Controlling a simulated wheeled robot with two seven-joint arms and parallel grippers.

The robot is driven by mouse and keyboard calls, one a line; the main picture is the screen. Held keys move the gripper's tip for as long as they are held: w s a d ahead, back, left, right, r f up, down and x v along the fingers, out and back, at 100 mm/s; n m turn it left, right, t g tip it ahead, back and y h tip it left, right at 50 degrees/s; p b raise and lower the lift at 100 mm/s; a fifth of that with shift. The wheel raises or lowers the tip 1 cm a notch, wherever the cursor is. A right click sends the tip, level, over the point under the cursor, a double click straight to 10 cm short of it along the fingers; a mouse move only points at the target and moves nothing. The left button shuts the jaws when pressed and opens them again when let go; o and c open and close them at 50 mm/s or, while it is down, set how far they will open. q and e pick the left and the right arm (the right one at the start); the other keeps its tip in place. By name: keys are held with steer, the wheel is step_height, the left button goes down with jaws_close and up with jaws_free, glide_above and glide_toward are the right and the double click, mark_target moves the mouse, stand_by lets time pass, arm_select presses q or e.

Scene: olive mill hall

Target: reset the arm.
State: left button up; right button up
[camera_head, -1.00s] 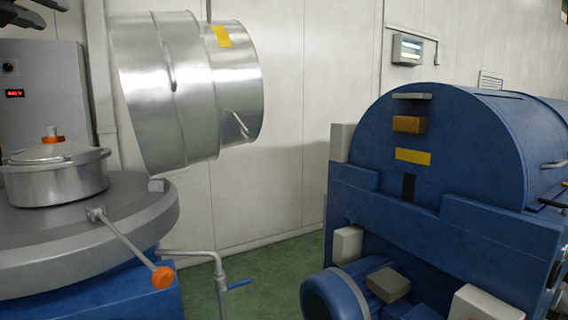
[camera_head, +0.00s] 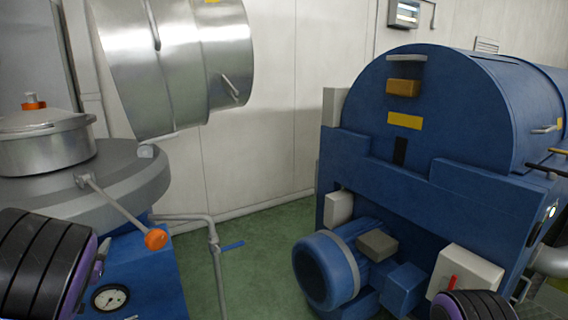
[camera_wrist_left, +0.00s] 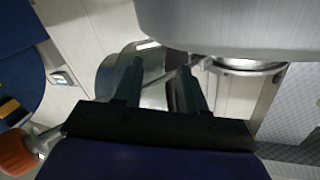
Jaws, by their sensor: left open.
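My left gripper (camera_wrist_left: 158,85) shows in the left wrist view as two dark fingers standing apart, open, with nothing held between them. In the head view part of my left arm, black ribbed with purple, is at the lower left; its fingers cannot be made out there. It appears in front of the grey round mill bed (camera_head: 130,185). Only a black rounded part of my right arm shows at the bottom right edge, and the right gripper is out of the picture.
A lidded steel pot (camera_head: 45,145) sits on the mill bed. An orange-knobbed handle (camera_head: 155,239) sticks out from it. A large steel drum (camera_head: 175,70) is behind. A blue machine (camera_head: 440,120) with a motor (camera_head: 325,272) fills the right. Green floor (camera_head: 255,265) is open between.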

arm_select(q)
steer(key=s+d+f+n+g, duration=0.3)
steer(key=s+f, duration=0.4)
steer(key=f, duration=0.3)
steer(key=s+d+f+n+g, duration=0.2)
steer(key=s+d+f+g, duration=0.1)
steer(key=s+f, duration=0.6)
steer(key=s+d+f+n+g, duration=0.3)
steer(key=s+f, duration=0.3)
steer(key=f, duration=0.6)
steer(key=s+d+f+g, duration=0.2)
steer(key=s+d+f, duration=0.2)
steer(key=s, duration=0.4)
steer(key=s+d+f+g+b, duration=0.1)
steer(key=s+d+f+g, duration=0.1)
steer(key=s, duration=0.7)
step_height(320, 180, down, 2)
steer(key=shift+s+d+g+h, duration=0.25)
steer(key=shift+d+g+h, duration=0.15)
steer(key=shift+d, duration=0.5)
steer(key=shift+w, duration=0.1)
